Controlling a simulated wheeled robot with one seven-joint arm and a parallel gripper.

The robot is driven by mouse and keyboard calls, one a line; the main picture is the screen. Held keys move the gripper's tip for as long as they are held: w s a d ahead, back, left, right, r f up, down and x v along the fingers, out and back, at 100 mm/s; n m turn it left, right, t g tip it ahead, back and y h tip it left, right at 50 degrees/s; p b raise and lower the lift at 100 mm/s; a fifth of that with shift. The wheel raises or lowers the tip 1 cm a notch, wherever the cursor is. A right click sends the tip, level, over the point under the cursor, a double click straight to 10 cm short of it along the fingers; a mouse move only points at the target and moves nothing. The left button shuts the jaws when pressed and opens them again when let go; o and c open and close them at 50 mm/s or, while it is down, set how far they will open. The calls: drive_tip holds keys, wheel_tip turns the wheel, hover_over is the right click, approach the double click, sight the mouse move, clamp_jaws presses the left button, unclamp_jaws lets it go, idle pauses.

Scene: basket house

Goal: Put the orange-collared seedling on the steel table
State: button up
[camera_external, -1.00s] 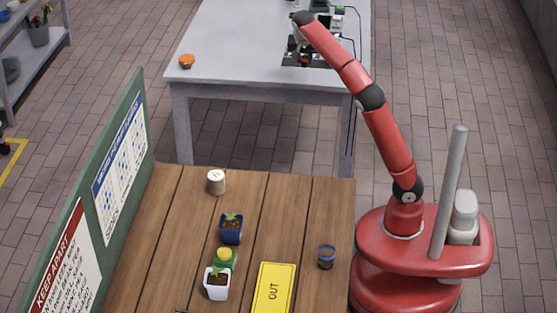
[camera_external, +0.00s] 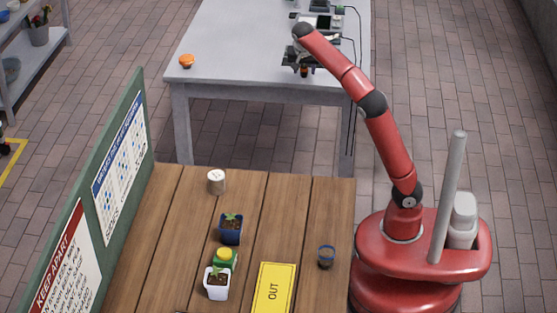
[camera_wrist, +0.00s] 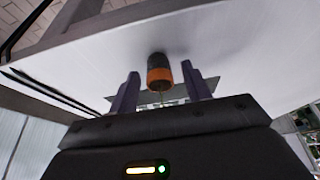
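The seedling (camera_wrist: 159,72) shows in the wrist view as a small dark cylinder with an orange collar and a thin stem toward the camera. It is over or on the grey steel table (camera_wrist: 235,50); I cannot tell whether its base touches. My gripper (camera_wrist: 161,76) is open, its two fingers on either side of the seedling with a visible gap at each. In the external view my gripper (camera_external: 304,68) is low over the near right part of the steel table (camera_external: 235,60). A small brownish spot, likely the seedling, shows just below it.
An orange dish (camera_external: 186,61) sits at the table's near left. Devices with cables (camera_external: 325,22) stand behind my gripper. The wooden table (camera_external: 180,240) holds a white can (camera_external: 216,181), potted plants (camera_external: 231,229), a blue-rimmed cup (camera_external: 326,257) and a yellow OUT mat (camera_external: 272,290).

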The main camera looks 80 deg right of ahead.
drive_tip(key=p+v, duration=0.5)
drive_tip(key=v, duration=0.7)
drive_tip(key=shift+r, duration=0.15)
drive_tip(key=s+a+f+n+t+y, duration=0.2)
drive_tip(key=s+a+f+n, duration=0.7)
drive_tip(key=a+f, duration=0.3)
drive_tip(key=s+a+f+n+t+y, duration=0.2)
drive_tip(key=s+a+f+n+t, duration=0.1)
drive_tip(key=s+a+f+n, duration=0.6)
drive_tip(key=a+f, duration=0.4)
drive_tip(key=shift+s+a+f+t, duration=0.2)
drive_tip(key=shift+a+f+t, duration=0.05)
drive_tip(key=shift+f+t, duration=0.1)
